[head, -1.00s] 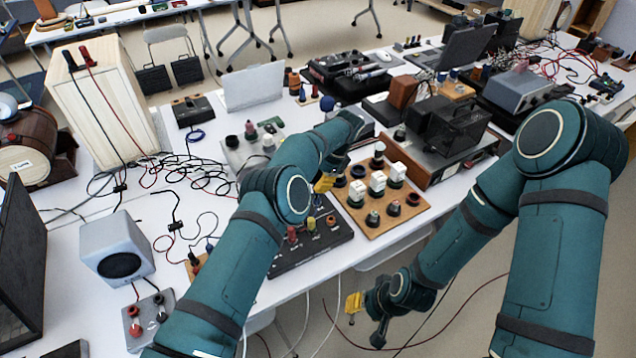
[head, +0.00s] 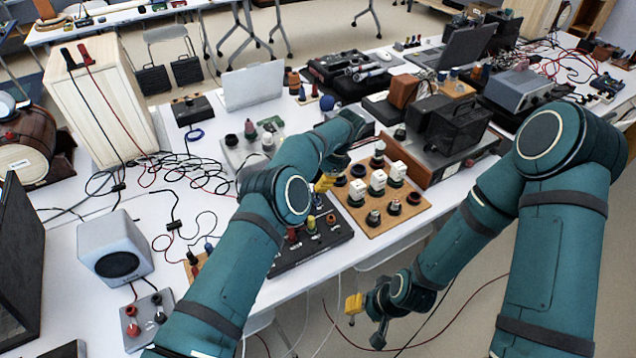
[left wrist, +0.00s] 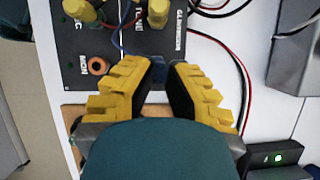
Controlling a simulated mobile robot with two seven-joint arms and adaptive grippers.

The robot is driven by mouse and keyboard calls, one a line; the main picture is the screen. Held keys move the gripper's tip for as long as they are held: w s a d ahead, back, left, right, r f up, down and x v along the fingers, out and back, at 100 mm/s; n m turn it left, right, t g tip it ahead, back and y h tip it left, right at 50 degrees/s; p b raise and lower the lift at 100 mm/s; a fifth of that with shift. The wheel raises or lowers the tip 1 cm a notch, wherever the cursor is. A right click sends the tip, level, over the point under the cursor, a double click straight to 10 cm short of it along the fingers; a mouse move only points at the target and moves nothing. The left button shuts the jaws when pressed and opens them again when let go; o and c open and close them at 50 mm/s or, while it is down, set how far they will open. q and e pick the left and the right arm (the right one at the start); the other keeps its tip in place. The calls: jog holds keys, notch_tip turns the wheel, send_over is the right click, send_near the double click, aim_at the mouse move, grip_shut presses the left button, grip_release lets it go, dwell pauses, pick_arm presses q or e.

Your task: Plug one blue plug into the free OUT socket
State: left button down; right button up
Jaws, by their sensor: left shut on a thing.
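My left gripper (left wrist: 155,88) has yellow ribbed fingers and dark pads. In the left wrist view it is shut on a blue plug (left wrist: 157,72), of which only a small part shows between the fingertips. The fingertips are at the lower edge of a dark panel (left wrist: 125,80) with an orange-ringed socket (left wrist: 97,66) and several yellow parts. In the head view the left gripper (head: 325,183) is partly hidden behind my left arm, above the black panel (head: 325,255). Which socket is the free OUT one I cannot tell. My right gripper (head: 365,320) hangs open and empty past the table's front edge.
A wooden board (head: 395,222) with white blocks and round knobs stands right of the black panel. A grey speaker (head: 112,235) and a plate with red and black terminals (head: 146,318) are at left. Loose cables (head: 205,172) lie across the table between.

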pick_arm(q)
jog(key=shift+f+b, duration=0.55)
jog(key=shift+f, duration=0.35)
dwell(0.8)
jog(key=c, duration=1)
grip_release()
jog(key=shift+r, duration=0.1)
jog(key=shift+r+p, duration=2.35)
jog(key=shift+r, duration=1.35)
